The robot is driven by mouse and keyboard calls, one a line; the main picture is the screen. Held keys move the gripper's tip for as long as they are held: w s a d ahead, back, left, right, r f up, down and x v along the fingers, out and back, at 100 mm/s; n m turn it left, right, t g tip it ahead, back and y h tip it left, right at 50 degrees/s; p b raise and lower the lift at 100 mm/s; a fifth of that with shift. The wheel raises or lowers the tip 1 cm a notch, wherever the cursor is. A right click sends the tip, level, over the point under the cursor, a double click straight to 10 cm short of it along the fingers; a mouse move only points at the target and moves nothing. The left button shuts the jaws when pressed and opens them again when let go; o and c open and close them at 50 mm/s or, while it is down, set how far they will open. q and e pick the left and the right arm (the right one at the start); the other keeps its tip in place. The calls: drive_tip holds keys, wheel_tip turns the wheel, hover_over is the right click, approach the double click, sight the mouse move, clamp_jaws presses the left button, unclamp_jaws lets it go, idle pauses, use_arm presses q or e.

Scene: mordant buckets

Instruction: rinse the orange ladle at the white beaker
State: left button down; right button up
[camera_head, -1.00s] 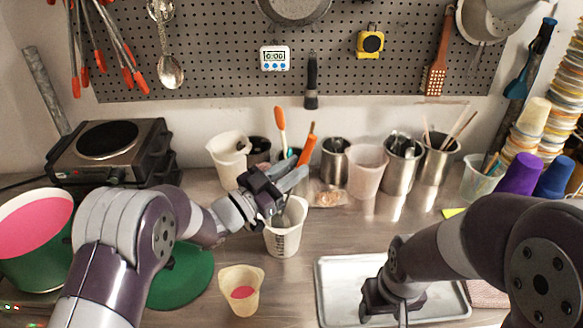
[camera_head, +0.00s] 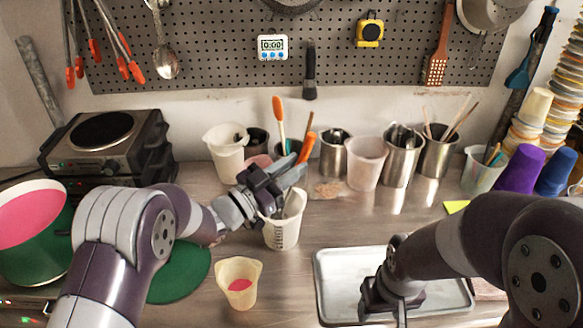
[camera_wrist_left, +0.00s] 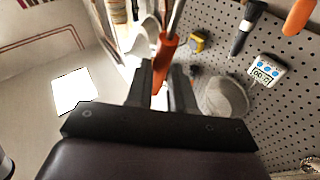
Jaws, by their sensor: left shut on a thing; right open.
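The white beaker (camera_head: 283,235), with dark markings, stands upright at the middle of the counter. My left gripper (camera_head: 288,178) is directly above its rim, shut on the orange ladle (camera_head: 305,150). The orange handle rises between the fingers, and it also shows in the left wrist view (camera_wrist_left: 164,52). A grey part, apparently the ladle's lower end, shows at the beaker's mouth; its bowl is hidden, so I cannot tell how deep it sits. My right gripper (camera_head: 388,303) is open and empty over the metal tray (camera_head: 335,262).
A small cream cup (camera_head: 239,293) with pink liquid stands in front of the white beaker, near a green mat (camera_head: 185,275). A green pot (camera_head: 35,255) of pink liquid is at far left. A hot plate (camera_head: 105,145) and several tool-filled containers line the back.

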use_arm(q)
drive_tip(key=shift+s+a, duration=0.45)
drive_tip(key=shift+w+d+b, duration=0.3)
drive_tip(key=shift+w+d, duration=0.3)
drive_tip(key=shift+d, duration=0.05)
drive_tip(key=shift+b, duration=0.3)
use_arm(e)
drive_tip(key=shift+f, duration=0.6)
use_arm(q)
drive_tip(key=shift+b, duration=0.3)
use_arm(e)
drive_tip(key=shift+f, duration=0.55)
use_arm(q)
drive_tip(key=shift+b, duration=0.5)
use_arm(e)
drive_tip(key=shift+f, duration=0.25)
use_arm(q)
wheel_tip(320, 180, up, 13)
drive_tip(key=p, duration=0.8)
drive_tip(key=shift+f, duration=0.2)
use_arm(e)
wheel_tip(320, 180, up, 8)
